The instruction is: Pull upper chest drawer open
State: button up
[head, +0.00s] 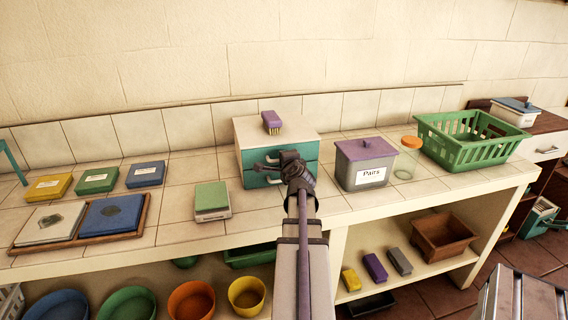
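A small chest (305,148) with a white top and teal drawer fronts stands on the tiled counter against the wall. Its upper drawer (249,157) looks closed. My gripper (268,164) is right in front of the chest, at the upper drawer front. My wrist and gripper hide much of both fronts. A grey handle (273,181) shows low on the chest, just under my gripper. I cannot tell whether the fingers touch a handle or are shut on one. A purple brush (271,119) with yellow bristles sits on top of the chest.
A grey bin with purple lid (365,164), a jar (408,158) and a green basket (475,140) stand right of the chest. Bare tiles lie in front of the chest.

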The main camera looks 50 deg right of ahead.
jog(key=shift+w+d, duration=0.2)
jog(key=shift+w, duration=0.05)
jog(key=shift+c, duration=0.5)
grip_shut()
